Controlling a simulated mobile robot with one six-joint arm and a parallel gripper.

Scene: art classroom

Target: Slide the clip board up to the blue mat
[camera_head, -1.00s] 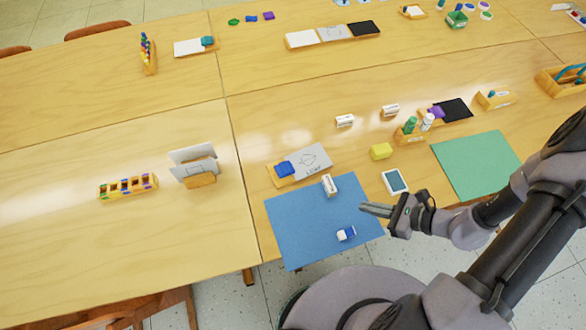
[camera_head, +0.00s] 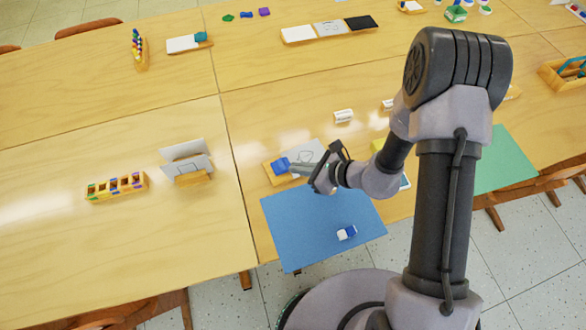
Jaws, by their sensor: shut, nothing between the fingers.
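The clip board (camera_head: 268,174), a tan board with pale drawn paper and a blue piece (camera_head: 280,165) at its left end, lies just behind the blue mat (camera_head: 305,230). A narrow strip of table seems to show between them at the left; the right part is hidden by my gripper. My gripper (camera_head: 295,168) is shut and empty, its tips over the board beside the blue piece. I cannot tell whether they touch it. A small blue-and-white block (camera_head: 346,233) lies on the mat.
A white block (camera_head: 344,116) stands behind the board. A yellow block (camera_head: 378,146) is partly hidden by my arm. A card holder (camera_head: 190,178) and a slotted wooden rack (camera_head: 116,187) stand to the left. A green mat (camera_head: 502,165) lies right.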

